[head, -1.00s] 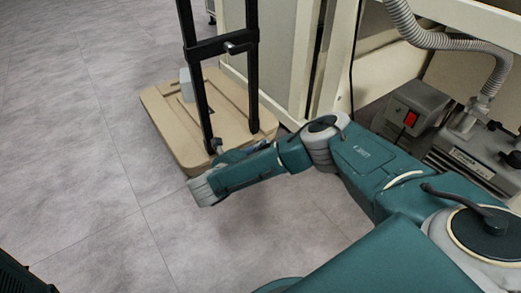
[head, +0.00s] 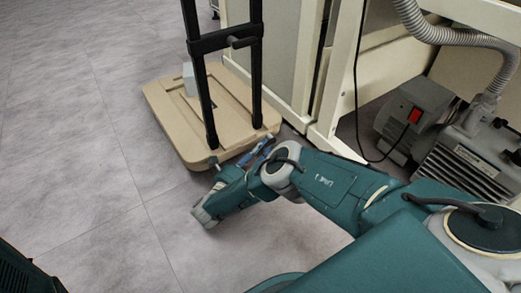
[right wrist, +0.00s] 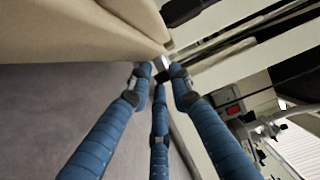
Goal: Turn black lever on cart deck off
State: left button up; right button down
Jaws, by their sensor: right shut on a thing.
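The cart deck (head: 165,112) is a beige platform with a black upright frame, standing on the floor left of centre in the head view. My right gripper (head: 262,148) is low at the deck's front right corner, mostly hidden behind its own wrist. In the right wrist view the blue fingers (right wrist: 162,74) close in around a small dark piece, the black lever (right wrist: 162,77), beside the deck's edge (right wrist: 95,35). The fingers hide most of the lever, so its angle cannot be told. My left gripper is out of view.
The black cart frame (head: 206,100) rises from the deck, with a short black handle (head: 242,42) on its crossbar. A cream bench frame (head: 322,132) stands close to the right. A grey box with a red switch (head: 414,115) sits beyond.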

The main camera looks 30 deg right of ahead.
jog(key=shift+r, duration=0.3)
jog(key=c, duration=1.7)
grip_release()
jog(key=shift+r, duration=0.1)
jog(key=shift+s+a+f, duration=0.1)
jog(key=shift+a+f, duration=0.1)
jog(key=shift+a, duration=0.05)
jog(key=v, duration=0.6)
jog(key=shift+s+a, duration=0.3)
jog(key=shift+a, duration=0.4)
